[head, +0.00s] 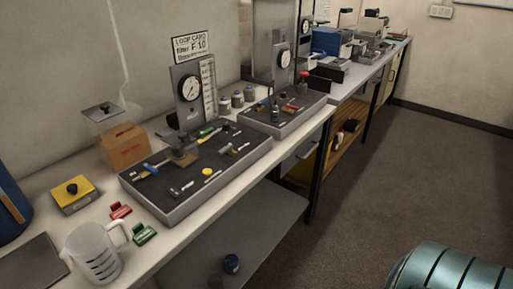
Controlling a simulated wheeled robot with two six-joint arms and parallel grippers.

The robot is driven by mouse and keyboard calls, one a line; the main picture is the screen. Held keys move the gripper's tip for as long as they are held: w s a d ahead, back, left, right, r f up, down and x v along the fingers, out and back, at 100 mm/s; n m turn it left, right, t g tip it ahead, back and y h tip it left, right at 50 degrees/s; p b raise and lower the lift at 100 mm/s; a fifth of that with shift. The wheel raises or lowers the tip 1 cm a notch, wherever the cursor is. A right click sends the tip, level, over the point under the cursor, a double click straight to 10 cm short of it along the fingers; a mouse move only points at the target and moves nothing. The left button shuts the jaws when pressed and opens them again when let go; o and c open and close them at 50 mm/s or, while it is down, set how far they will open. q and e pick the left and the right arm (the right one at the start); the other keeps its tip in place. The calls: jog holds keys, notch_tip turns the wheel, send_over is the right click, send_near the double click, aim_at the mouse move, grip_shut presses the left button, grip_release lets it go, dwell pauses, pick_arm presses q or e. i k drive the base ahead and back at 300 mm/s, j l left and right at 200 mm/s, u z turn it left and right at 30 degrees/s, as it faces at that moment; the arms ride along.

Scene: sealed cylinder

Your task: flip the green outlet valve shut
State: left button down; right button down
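A dark bench tray (235,172) stands on the near worktop with small valves and fittings on it. A small green-handled part (207,132) lies toward the back of this tray, below the dial panel; it looks like the green valve, but its handle position is too small to tell. A blue-handled part (147,171) is at the tray's left end, and a yellow round cap (207,171) is near its middle. A dial gauge (190,88) stands upright behind the tray beside a "LOOP CARD" sign (192,46). Neither of my grippers is in view.
A clear measuring jug (95,252), green clip (144,234), red clip (120,211), yellow box (74,194) and cardboard box (123,145) stand left of the tray. A second gauge tray (290,118) is farther along. Open floor (400,165) lies right.

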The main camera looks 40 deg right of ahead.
aim_at(202, 133)
jog(key=z, duration=0.8)
